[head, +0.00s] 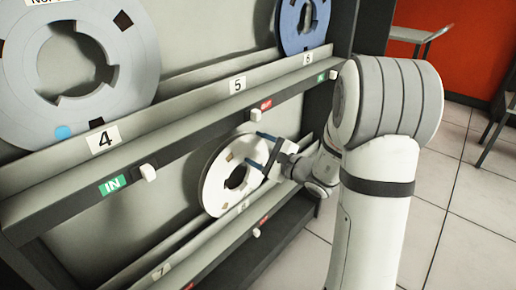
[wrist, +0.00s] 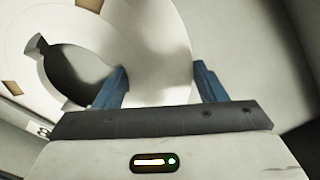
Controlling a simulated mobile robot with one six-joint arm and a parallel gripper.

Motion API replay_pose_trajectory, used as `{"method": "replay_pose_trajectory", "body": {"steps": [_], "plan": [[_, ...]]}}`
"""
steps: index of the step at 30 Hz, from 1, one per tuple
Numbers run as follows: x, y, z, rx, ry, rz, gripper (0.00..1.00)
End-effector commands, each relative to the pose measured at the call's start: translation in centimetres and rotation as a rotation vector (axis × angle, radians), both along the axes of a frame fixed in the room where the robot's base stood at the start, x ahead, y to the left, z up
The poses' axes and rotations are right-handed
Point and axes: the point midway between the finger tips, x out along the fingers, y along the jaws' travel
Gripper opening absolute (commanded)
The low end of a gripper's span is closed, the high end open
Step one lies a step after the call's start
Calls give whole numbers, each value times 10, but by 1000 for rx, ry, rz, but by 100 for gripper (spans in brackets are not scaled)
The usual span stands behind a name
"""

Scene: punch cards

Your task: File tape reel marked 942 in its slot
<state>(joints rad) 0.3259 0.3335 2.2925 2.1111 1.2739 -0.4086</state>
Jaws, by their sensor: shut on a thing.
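A white tape reel (head: 214,184) stands upright in the lower rack row, by the number 8 label (head: 243,207). My gripper (head: 256,149) is at its right side, with blue fingers shut on the reel's rim. In the wrist view the reel (wrist: 165,45) fills the upper left, its hub opening at left, and my gripper's two fingers (wrist: 162,85) lie on either side of the rim band. No 942 marking is readable on this reel. I cannot tell whether its lower edge rests in the slot.
A grey reel (head: 140,50) stands above the number 4 label (head: 104,139), and a blue reel (head: 318,30) stands by number 6. Slot 5 (head: 237,84) is empty. IN and OUT tags with white sliders line the rack ledges. Tiled floor (head: 465,215) is open at right, near furniture.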

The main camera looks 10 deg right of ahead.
Motion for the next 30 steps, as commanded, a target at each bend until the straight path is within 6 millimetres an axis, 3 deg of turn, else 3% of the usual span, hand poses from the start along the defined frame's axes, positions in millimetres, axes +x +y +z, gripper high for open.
{"method": "replay_pose_trajectory", "body": {"steps": [7,8,17,21,27,30], "plan": [[0,0,-1,-1,-1,0,24],[0,0,-1,-1,-1,0,66],[0,0,-1,-1,1,0,90],[0,0,-1,-1,2,1,90],[0,1,-2,-3,3,1,74],[0,1,-2,-2,3,0,74]]}}
